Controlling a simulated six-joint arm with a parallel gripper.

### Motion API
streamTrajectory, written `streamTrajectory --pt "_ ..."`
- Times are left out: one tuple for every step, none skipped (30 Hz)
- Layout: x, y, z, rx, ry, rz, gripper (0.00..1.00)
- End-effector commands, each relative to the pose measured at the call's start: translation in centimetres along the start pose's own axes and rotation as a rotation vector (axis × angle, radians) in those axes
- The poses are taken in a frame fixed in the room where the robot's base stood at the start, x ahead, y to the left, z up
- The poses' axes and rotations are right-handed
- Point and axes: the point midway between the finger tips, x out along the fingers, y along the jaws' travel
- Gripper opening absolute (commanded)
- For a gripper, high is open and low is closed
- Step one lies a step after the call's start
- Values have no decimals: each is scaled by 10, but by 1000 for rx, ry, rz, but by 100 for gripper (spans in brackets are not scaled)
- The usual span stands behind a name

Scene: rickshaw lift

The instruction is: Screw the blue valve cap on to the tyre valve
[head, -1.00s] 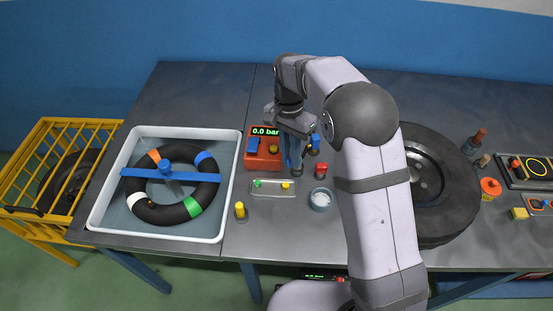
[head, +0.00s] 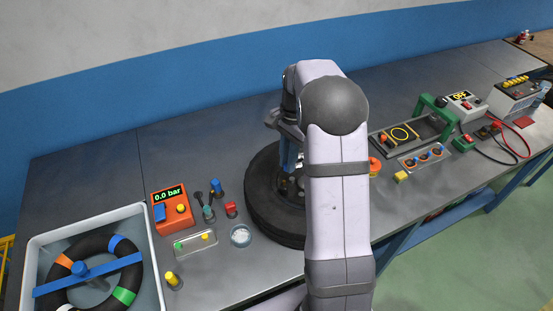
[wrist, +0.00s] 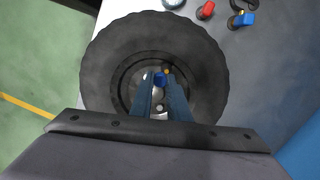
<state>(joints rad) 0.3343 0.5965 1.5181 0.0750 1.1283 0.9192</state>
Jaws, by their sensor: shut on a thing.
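My gripper (wrist: 160,86) is over the black tyre (wrist: 108,50) in the wrist view, its two blue fingers shut on the small blue valve cap (wrist: 160,77). The cap shows at the fingertips, above the dark wheel hub. A small brassy thing (wrist: 167,71) shows beside the cap; I cannot tell whether it is the tyre valve. Whether the cap touches the valve is also hidden. In the head view my gripper (head: 289,170) points down at the tyre (head: 262,205), and my arm covers the tyre's right part and the cap.
Left of the tyre are a red pressure unit (head: 171,210) reading 0.0 bar, a clear tray (head: 196,245), a small round dish (head: 241,235) and coloured-top pieces. A white water tub (head: 155,262) stands at far left. A green-handled device (head: 425,120) and other equipment stand at right.

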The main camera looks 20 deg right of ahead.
Motion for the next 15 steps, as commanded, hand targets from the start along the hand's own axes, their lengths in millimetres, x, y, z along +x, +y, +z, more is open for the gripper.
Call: streamTrajectory --pt "3 -2 1 -7 -1 -11 1" --pt "4 -4 0 -12 1 -19 1" --pt "4 -7 -1 -18 6 -30 1" --pt "4 -9 -1 -23 9 -37 1" --pt "4 -10 -2 -27 12 -42 1" --pt "4 -11 -3 -34 16 -46 1" --pt "4 -12 -3 -39 18 -48 1" --pt "4 -12 -3 -41 18 -48 1" --pt "4 -12 -3 -43 18 -48 1" --pt "4 -12 -3 -44 18 -48 1" --pt "4 -12 -3 -44 18 -48 1" --pt "4 -12 -3 -43 17 -47 1" --pt "5 -12 -3 -43 17 -47 1" --pt "6 -12 -3 -43 17 -47 1" --pt "7 -12 -4 -43 17 -47 1"
